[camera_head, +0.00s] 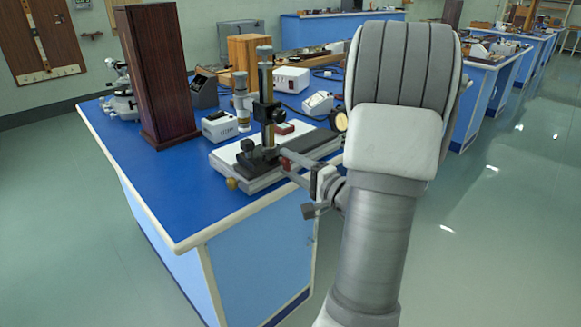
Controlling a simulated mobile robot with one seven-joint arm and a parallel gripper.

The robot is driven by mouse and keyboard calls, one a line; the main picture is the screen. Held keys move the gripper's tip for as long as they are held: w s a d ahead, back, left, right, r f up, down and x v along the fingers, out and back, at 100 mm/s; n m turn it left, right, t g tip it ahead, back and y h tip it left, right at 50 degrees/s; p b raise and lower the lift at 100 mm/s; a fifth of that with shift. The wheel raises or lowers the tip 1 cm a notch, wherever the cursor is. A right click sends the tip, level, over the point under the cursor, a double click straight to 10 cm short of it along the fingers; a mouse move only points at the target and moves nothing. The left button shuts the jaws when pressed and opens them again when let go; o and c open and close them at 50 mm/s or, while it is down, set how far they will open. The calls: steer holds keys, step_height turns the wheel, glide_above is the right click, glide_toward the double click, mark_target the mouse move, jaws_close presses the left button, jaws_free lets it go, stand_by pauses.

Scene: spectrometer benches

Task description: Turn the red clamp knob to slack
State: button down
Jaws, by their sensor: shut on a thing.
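A stand (265,105) with a brass-coloured upright and black clamps stands on a pale instrument base (235,178) near the bench's front edge. My gripper (285,167) reaches in from the right, low beside the stand's black foot. Its fingers are shut on a small dark red part, the red clamp knob (285,163). The fingers hide most of the knob, so its turn angle cannot be told. My wrist and arm cover the view right of the stand.
The blue bench (165,205) has bare room at its front left. A tall dark wooden case (160,75) stands behind. A white box (220,126), a red block (284,128) and a microscope (120,95) are nearby. The floor left is clear.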

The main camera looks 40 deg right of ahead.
steer(key=shift+c, duration=1.4)
jaws_free()
steer(key=shift+s, duration=0.1)
steer(key=s+d+p, duration=0.1)
steer(key=s+p, duration=0.1)
steer(key=s, duration=1.5)
steer(key=shift+d, duration=0.2)
steer(key=shift+s, duration=0.1)
